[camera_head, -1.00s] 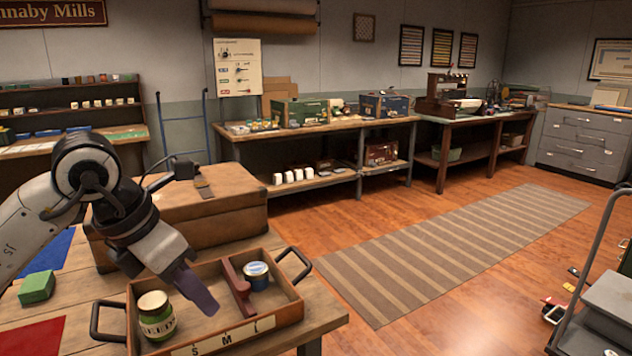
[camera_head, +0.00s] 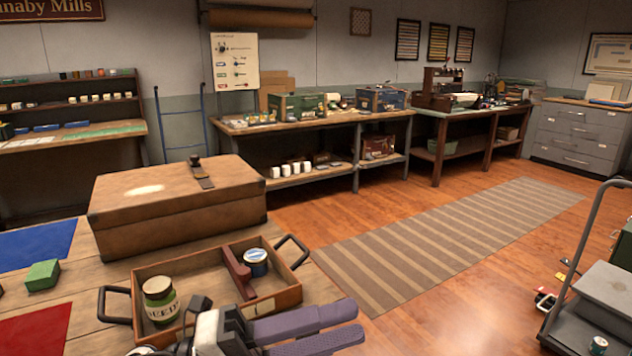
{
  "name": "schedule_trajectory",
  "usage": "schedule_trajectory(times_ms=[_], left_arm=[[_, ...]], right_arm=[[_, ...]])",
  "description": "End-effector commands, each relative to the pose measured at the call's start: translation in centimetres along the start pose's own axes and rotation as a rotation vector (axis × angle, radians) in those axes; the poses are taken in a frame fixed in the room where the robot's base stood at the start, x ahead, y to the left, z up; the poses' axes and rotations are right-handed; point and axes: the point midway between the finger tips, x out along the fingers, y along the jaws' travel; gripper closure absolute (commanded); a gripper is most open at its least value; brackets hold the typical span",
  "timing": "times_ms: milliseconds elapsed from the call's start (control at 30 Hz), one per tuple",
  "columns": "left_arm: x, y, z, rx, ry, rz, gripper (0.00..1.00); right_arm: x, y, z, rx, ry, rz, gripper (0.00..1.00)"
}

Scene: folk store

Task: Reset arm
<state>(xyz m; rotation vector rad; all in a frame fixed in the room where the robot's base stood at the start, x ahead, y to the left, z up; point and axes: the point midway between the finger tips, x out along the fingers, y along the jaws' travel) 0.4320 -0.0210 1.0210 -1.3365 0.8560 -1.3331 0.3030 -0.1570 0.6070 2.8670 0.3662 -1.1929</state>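My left gripper (camera_head: 345,322) is low in the view, in front of the tray's front right corner. Its two purple fingers point right, look slightly apart, and hold nothing visible. The arm behind it is mostly out of view at the bottom edge. My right gripper is not in view. A wooden tray (camera_head: 213,258) with dark handles stands on the near table. A green-labelled jar (camera_head: 160,302) stands in its left compartment. A blue and white tin (camera_head: 256,262) stands in its right compartment, past a reddish-brown divider. The gripper hides part of the tray's front wall.
A brown case (camera_head: 175,205) stands behind the tray. A green block (camera_head: 42,275), blue mat (camera_head: 38,243) and red mat (camera_head: 36,330) lie on the left. A grey cart (camera_head: 600,295) stands at right. The striped rug (camera_head: 450,245) is clear.

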Motion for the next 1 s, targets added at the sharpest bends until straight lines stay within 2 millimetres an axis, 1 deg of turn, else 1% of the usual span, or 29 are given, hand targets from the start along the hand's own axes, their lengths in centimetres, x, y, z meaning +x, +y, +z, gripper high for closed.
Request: schedule_trajectory(times_ms=[33, 67, 100, 167, 200, 233, 267, 300, 333, 367, 400, 433, 467, 500, 567, 600, 667, 700, 800, 833, 900, 1000], left_arm=[[-1.0, 0.6, 1.1, -0.134, -0.130, -0.086, 0.68], [-1.9, 1.0, 2.1, -0.211, -0.213, -0.132, 0.68], [-3.3, 2.0, 3.4, -0.315, -0.327, -0.186, 0.68], [-6.1, 4.3, 5.0, -0.479, -0.505, -0.250, 0.68], [-8.2, 6.5, 5.6, -0.588, -0.624, -0.281, 0.68], [-9.9, 8.1, 5.9, -0.664, -0.708, -0.297, 0.68], [-11.4, 9.8, 6.0, -0.735, -0.786, -0.308, 0.68], [-13.4, 12.2, 5.7, -0.826, -0.883, -0.317, 0.68], [-14.9, 13.9, 5.3, -0.892, -0.953, -0.321, 0.68], [-16.2, 15.7, 4.7, -0.956, -1.019, -0.321, 0.68], [-18.0, 17.9, 3.7, -1.036, -1.103, -0.318, 0.68], [-19.3, 19.6, 2.7, -1.097, -1.165, -0.313, 0.68], [-20.5, 21.2, 1.6, -1.157, -1.224, -0.306, 0.68], [-22.1, 23.3, 0.0, -1.235, -1.300, -0.295, 0.68], [-24.1, 26.1, -2.8, -1.344, -1.402, -0.274, 0.68], [-25.2, 27.7, -4.7, -1.411, -1.465, -0.258, 0.68], [-26.6, 29.6, -7.5, -1.502, -1.545, -0.233, 0.68], [-27.4, 30.7, -9.2, -1.555, -1.589, -0.217, 0.68], [-28.6, 32.4, -12.6, -1.655, -1.669, -0.187, 0.68], [-28.8, 32.8, -13.3, -1.675, -1.686, -0.179, 0.68], [-29.1, 33.3, -14.6, -1.710, -1.712, -0.166, 0.68], [-29.3, 33.5, -15.2, -1.728, -1.726, -0.159, 0.68]], right_arm=[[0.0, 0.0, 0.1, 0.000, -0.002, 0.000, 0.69], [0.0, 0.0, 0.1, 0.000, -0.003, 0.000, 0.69], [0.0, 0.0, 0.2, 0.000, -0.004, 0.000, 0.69], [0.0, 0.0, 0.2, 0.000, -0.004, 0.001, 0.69], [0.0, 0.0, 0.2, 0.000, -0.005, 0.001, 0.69], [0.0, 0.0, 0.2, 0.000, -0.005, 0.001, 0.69], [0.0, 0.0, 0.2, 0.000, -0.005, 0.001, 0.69], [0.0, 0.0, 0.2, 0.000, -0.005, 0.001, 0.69], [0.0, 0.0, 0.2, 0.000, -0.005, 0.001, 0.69], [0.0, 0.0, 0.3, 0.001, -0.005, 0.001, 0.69], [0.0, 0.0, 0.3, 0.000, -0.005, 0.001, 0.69], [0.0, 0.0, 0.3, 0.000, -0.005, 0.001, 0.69], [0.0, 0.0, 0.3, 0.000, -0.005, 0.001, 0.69], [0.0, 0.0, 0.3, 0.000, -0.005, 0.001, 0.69], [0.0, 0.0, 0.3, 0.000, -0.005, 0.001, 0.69], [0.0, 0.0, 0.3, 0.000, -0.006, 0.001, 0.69], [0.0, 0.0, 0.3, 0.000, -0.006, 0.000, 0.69], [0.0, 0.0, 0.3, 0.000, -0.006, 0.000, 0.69], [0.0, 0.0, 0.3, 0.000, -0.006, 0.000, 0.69], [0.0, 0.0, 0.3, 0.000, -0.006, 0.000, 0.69], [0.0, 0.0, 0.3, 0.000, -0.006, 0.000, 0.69], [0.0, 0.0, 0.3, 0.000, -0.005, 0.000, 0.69]])
